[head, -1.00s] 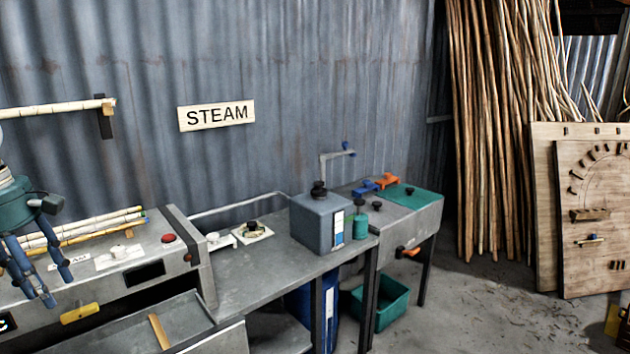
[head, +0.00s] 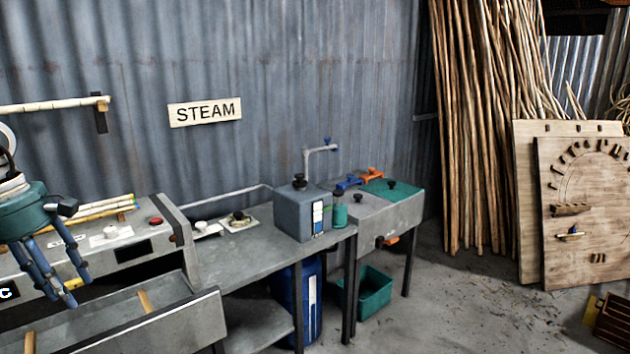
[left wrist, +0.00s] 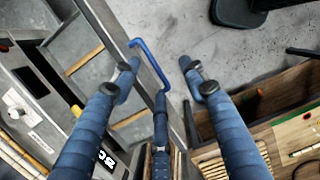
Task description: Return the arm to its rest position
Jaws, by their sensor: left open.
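My left gripper (head: 58,288), teal with blue jointed fingers, hangs at the left edge of the head view. It points down in front of the grey steam machine (head: 163,240), with its fingers spread and nothing between them. In the left wrist view the fingertips (left wrist: 158,64) are apart over the floor and a bench edge. A thin blue bent bar (left wrist: 150,60) shows between them; I cannot tell what it belongs to. My right gripper is not in view.
An open metal trough (head: 205,305) lies below the machine. A grey bench (head: 240,262) carries a blue-grey box (head: 296,212). A teal bin (head: 375,293) stands on the floor. A wooden peg board (head: 575,255) leans at the right, beside tall rattan poles (head: 475,130). Open floor lies in front.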

